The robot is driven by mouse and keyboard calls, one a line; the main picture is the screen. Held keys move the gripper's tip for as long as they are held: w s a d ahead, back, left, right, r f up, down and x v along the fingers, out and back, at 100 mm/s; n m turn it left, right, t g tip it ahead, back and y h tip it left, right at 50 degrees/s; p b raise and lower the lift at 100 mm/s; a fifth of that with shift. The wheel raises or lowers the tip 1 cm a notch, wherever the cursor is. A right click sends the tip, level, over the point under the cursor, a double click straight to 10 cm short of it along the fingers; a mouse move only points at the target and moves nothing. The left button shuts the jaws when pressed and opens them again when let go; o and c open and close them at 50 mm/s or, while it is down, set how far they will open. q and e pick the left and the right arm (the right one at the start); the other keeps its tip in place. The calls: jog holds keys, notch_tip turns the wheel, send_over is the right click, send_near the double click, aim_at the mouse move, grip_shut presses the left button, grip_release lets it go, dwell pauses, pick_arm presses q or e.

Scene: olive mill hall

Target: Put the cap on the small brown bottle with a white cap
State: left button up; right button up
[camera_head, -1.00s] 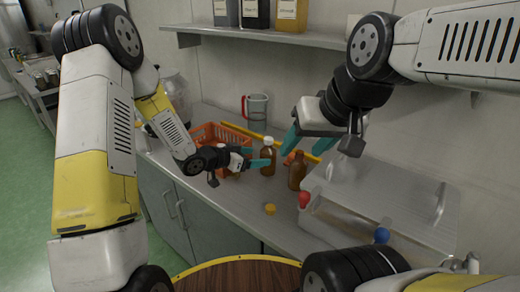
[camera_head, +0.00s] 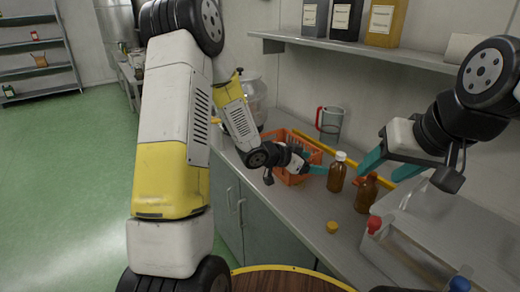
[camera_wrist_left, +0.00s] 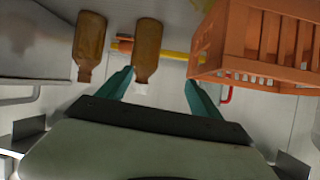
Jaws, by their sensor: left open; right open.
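The small brown bottle with a white cap (camera_head: 337,177) stands upright on the counter; its white cap sits on top. It also shows in the left wrist view (camera_wrist_left: 148,48). A second brown bottle (camera_head: 366,196), with no cap visible, stands to its right and shows in the left wrist view (camera_wrist_left: 89,42). A loose yellow-orange cap (camera_head: 332,227) lies on the counter in front. My left gripper (camera_head: 314,166) is open and empty, just left of the white-capped bottle; the wrist view shows the white cap near one finger. My right gripper (camera_head: 388,166) is open and empty above the uncapped bottle.
An orange crate (camera_head: 290,177) stands behind my left gripper; a clear jug with a red handle (camera_head: 330,122) is behind it. A shelf (camera_head: 365,52) hangs above. The counter's front is mostly clear.

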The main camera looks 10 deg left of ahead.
pick_arm(q)
jog(key=s+a+r+n+t+y, duration=0.1)
jog(key=s+a+r+n+y, duration=0.2)
jog(key=a+r, duration=0.4)
jog(key=s+a+r+n+t+y, duration=0.1)
jog(key=s+a+r+n+y, duration=0.1)
jog(key=a+r+y, duration=0.5)
jog(key=s+a+r+n+g+h, duration=0.1)
jog(key=s+r+n+g, duration=0.1)
jog(key=s, duration=0.9)
jog(key=s+a+r+n+g+h, duration=0.1)
jog(key=s+a+r+n+g, duration=0.1)
jog(key=s, duration=1)
jog(key=shift+s+r+n, duration=0.15)
jog(key=shift+r+n, duration=0.2)
jog(key=shift+n, duration=0.25)
